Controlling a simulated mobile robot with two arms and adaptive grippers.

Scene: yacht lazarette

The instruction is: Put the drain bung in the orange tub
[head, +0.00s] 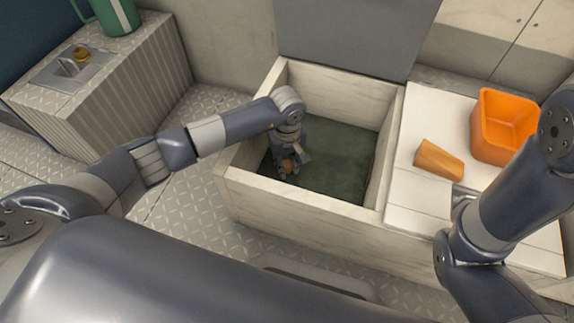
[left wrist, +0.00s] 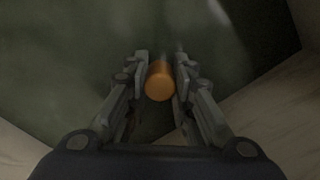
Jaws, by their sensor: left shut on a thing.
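The drain bung, an orange cylinder (left wrist: 159,84), is between the fingers of my left gripper (left wrist: 160,70) in the left wrist view. In the head view the left gripper (head: 290,168) is down inside an open pale locker (head: 300,198), and a bit of the orange bung (head: 287,166) shows at its fingers. The gripper is shut on the bung, close over the dark green locker floor. The orange tub (head: 490,150) stands upright and open on the pale bench top to the right of the locker. My right gripper is out of view.
An orange-brown wedge-shaped block (head: 438,160) lies on the bench (head: 405,205) between locker and tub. The raised grey lid (head: 355,35) stands behind the locker. At left, a ribbed box (head: 125,95) carries a green jug (head: 112,15) and a small brass-coloured piece (head: 82,54).

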